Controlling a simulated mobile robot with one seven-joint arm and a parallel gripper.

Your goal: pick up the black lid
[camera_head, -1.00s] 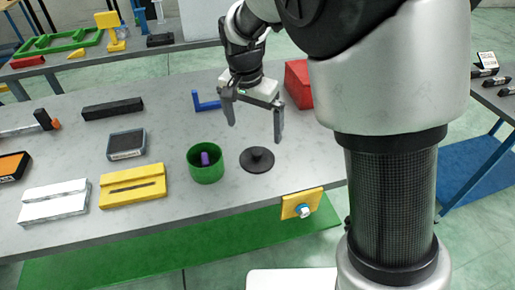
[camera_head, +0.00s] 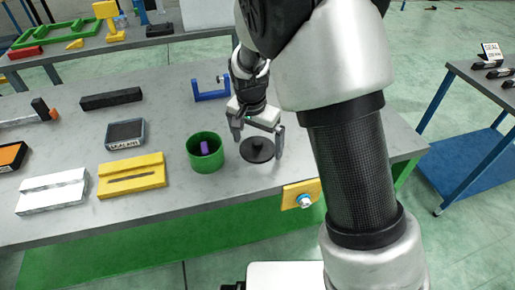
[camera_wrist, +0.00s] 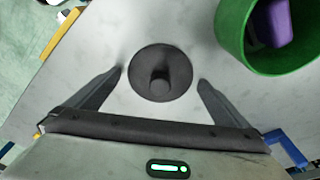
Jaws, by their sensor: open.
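The black lid (camera_head: 257,150) is a flat round disc with a knob in its middle. It lies on the grey table (camera_head: 190,205) just right of the green cup. My gripper (camera_head: 257,139) is open, with its fingers pointing down around the lid in the head view. In the wrist view the lid (camera_wrist: 161,73) lies between and slightly beyond the two open fingertips (camera_wrist: 160,78), with its knob facing the camera. No contact between fingers and lid shows.
The green cup (camera_head: 206,163) with a purple object (camera_head: 204,148) inside stands close to the lid's left. A yellow block (camera_head: 131,182) and a white block (camera_head: 52,196) lie further left. A blue bracket (camera_head: 211,94) lies behind.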

